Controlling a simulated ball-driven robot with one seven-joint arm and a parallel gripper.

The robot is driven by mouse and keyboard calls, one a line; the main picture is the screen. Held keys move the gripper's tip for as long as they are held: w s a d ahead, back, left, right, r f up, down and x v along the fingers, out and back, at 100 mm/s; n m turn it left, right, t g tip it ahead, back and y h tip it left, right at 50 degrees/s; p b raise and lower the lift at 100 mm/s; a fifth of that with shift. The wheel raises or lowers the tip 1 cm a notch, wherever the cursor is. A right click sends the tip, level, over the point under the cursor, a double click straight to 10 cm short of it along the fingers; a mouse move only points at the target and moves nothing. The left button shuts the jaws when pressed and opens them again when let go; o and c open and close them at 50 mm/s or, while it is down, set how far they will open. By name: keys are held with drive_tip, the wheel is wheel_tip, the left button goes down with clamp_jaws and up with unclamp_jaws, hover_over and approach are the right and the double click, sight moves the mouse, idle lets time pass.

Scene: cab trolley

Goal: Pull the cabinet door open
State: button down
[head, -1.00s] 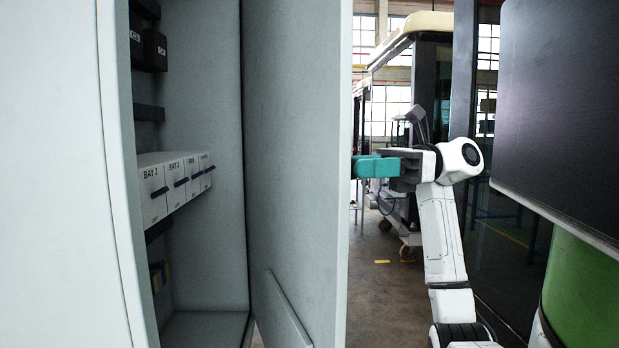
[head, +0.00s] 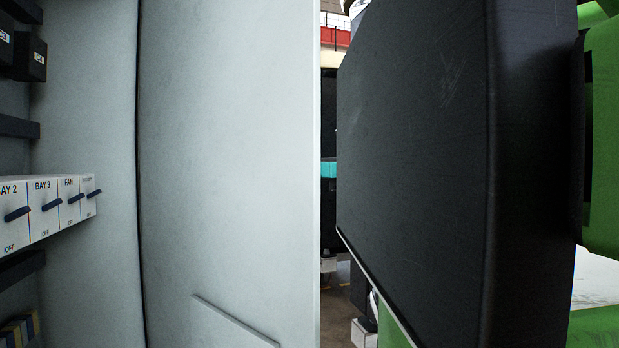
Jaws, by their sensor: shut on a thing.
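The cabinet door (head: 230,120) stands wide open, its pale grey inner face toward me and its free edge upright near the middle of the head view. The cabinet's inside (head: 85,100) shows at left. A small teal part of my gripper (head: 328,168) shows just beyond the door's free edge, at its outer side. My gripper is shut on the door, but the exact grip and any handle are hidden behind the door. Most of the arm is hidden by a dark panel.
A large dark panel (head: 420,150) fills the right side close by, with green parts (head: 602,150) behind it. Only a narrow gap shows between door edge and panel.

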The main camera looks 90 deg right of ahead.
drive_tip(key=shift+d, duration=0.1)
idle(0.3)
drive_tip(key=c, duration=0.8)
unclamp_jaws()
drive_tip(key=shift+r, duration=0.1)
drive_tip(key=s+a+r, duration=0.3)
drive_tip(key=r, duration=0.1)
drive_tip(key=s+a+r+b, duration=0.1)
drive_tip(key=s+a+r, duration=0.2)
drive_tip(key=a+r, duration=0.1)
drive_tip(key=s+a+r, duration=0.3)
drive_tip(key=r, duration=0.2)
drive_tip(key=shift+s+a, duration=0.2)
drive_tip(key=shift+a, duration=0.05)
